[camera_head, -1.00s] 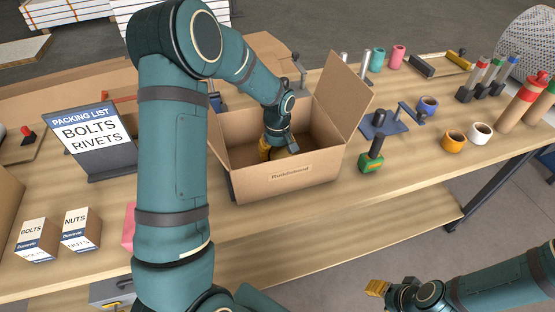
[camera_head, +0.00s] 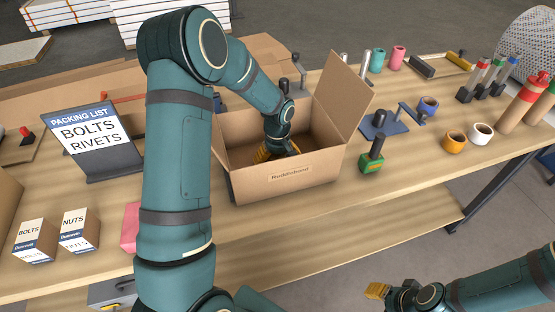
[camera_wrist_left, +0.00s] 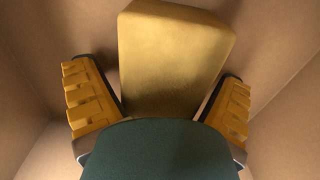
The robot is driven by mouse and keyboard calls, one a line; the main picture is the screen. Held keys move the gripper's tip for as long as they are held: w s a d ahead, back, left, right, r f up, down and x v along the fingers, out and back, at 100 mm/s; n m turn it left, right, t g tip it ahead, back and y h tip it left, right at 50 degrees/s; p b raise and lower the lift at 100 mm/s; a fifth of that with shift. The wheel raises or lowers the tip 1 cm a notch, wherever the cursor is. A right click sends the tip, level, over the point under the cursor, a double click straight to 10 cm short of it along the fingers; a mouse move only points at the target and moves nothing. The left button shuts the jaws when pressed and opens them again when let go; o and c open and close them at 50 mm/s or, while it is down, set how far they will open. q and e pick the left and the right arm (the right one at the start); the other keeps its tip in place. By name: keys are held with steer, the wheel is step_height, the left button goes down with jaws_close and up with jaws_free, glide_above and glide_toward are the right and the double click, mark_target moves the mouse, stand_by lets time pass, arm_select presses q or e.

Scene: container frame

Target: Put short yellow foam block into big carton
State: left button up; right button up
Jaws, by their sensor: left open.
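The big carton (camera_head: 285,185) stands open on the bench, its right flap raised. My left gripper (camera_head: 268,152) reaches down inside it. In the left wrist view, the yellow foam block (camera_wrist_left: 172,58) lies inside the carton, between and beyond the fingers of my left gripper (camera_wrist_left: 158,105). The fingers are spread wide, with gaps on both sides of the block. The block's lower end is hidden by the gripper body. In the head view the block cannot be made out behind the carton wall. My right gripper (camera_head: 377,290) is off the bench's front edge; its jaw gap is unclear.
A green-based stamp-like tool (camera_head: 373,156) stands just right of the carton. A packing list stand (camera_head: 95,140) and small boxes marked bolts (camera_head: 36,240) and nuts (camera_head: 79,230) are on the left. A pink block (camera_head: 130,227) sits beside my left arm. Mugs (camera_head: 453,141) stand farther right.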

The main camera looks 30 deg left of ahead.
arm_select(q)
step_height(320, 180, up, 12)
steer(key=shift+r+p, duration=0.15)
steer(key=shift+p, duration=0.85)
